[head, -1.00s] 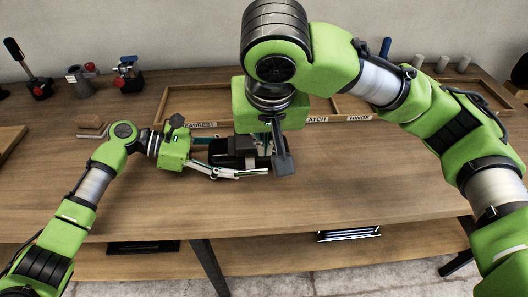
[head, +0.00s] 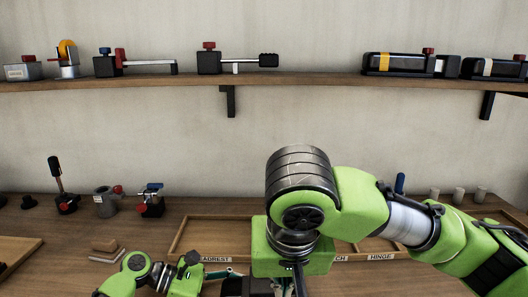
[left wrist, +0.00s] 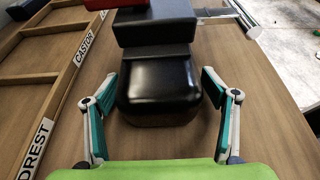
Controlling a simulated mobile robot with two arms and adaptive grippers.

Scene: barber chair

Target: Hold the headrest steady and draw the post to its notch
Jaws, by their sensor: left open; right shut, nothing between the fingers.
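The headrest (left wrist: 160,85) is a glossy black rounded pad with a stepped black block behind it, lying on the wooden bench. In the left wrist view it sits between the spread fingers of my left gripper (left wrist: 160,92), which is open with a finger on either side. A red part (left wrist: 103,3) shows at the top edge there. In the head view only a dark bit of the headrest (head: 245,287) shows at the bottom edge. My right gripper (head: 298,281) is shut and empty, pointing down beside it; its tips are cut off.
A wooden tray (head: 180,236) with labelled compartments lies behind the grippers. Small clamps and fixtures (head: 105,203) stand at the back left, grey cylinders (head: 458,195) at the back right. A wall shelf (head: 300,80) holds several black assemblies.

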